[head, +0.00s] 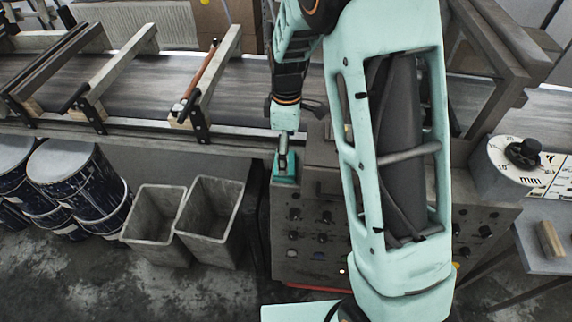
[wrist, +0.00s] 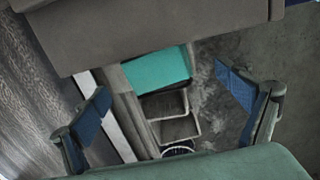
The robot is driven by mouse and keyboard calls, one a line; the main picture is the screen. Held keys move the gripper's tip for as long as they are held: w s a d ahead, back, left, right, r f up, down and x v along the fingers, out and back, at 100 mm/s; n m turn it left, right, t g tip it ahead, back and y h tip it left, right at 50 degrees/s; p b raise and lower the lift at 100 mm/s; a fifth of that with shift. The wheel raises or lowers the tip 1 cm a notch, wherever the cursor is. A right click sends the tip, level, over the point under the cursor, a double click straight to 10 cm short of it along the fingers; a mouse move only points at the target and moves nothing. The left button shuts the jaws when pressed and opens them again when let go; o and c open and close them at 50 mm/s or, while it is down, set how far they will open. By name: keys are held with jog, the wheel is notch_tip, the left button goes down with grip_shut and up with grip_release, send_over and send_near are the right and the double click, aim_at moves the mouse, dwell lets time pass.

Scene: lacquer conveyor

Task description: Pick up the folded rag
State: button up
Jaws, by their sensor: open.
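The folded rag (head: 287,180) is a flat teal piece at the left end of the control cabinet's top in the head view. My gripper (head: 283,163) points down over it and hides part of it. In the wrist view the rag (wrist: 157,68) shows as a teal rectangle between the two spread fingers of my gripper (wrist: 162,81). The fingers are open and apart from the rag, with nothing between the pads. A grey-brown block hides the rag's upper edge in the wrist view.
The control cabinet (head: 310,235) has knobs on its front. A conveyor (head: 150,92) runs behind, with raised rails across it. Two grey bins (head: 211,222) and several stained drums (head: 75,185) stand at left. A dial gauge (head: 512,160) is at right.

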jog(key=shift+w+a+f+p, duration=0.15)
jog(key=shift+f+p, duration=0.1)
jog(key=shift+f, duration=1)
jog(key=shift+w+d+f+p, duration=0.1)
jog(key=shift+f+p, duration=0.1)
jog(key=shift+f, duration=1.05)
jog(key=c, duration=1.2)
jog(key=shift+o, duration=0.2)
jog(key=shift+a+r, duration=0.1)
jog(key=shift+r, duration=0.05)
notch_tip(320, 180, up, 10)
jog(key=b, duration=0.1)
